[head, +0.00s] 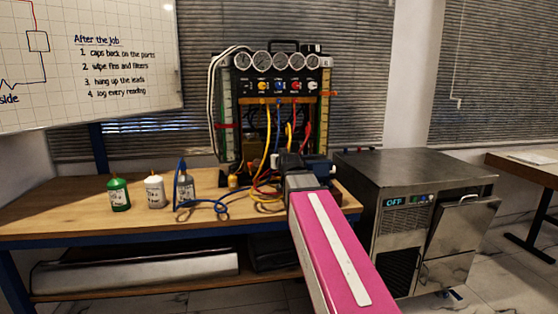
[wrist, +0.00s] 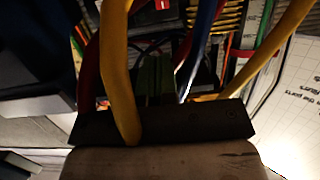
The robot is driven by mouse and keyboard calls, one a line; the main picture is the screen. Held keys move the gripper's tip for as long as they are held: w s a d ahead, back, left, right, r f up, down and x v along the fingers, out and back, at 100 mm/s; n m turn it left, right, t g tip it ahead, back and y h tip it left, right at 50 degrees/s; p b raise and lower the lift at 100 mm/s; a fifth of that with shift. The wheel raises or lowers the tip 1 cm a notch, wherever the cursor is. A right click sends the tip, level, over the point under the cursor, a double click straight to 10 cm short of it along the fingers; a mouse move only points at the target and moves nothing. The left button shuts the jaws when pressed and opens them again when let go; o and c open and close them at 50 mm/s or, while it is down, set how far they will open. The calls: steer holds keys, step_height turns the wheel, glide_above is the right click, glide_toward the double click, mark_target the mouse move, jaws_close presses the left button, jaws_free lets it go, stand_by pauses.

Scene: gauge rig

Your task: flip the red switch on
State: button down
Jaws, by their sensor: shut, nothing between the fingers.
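I cannot make out the red switch for certain. A small red part with a white mark (wrist: 162,4) is cut by the top edge of the wrist view; I cannot tell whether it is the switch. On the gauge rig (head: 270,75) in the head view, a red knob (head: 295,86) sits in the row under the dials. My gripper (head: 308,164) is low in front of the rig, beside its hoses. It looks shut and empty. In the wrist view its dark fingers (wrist: 155,72) are dim among the hoses, one yellow hose crossing in front.
Yellow, red and blue hoses (head: 268,140) hang from the rig. Green, white and grey bottles (head: 154,191) stand on the wooden bench (head: 85,213). A steel machine (head: 425,175) with a lit OFF display (head: 394,202) stands to the right. The bench's left part is mostly clear.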

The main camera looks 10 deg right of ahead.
steer(key=x, duration=1.2)
steer(key=shift+w, duration=0.4)
steer(key=shift+f, duration=0.1)
steer(key=shift+w, duration=0.6)
steer(key=v, duration=0.9)
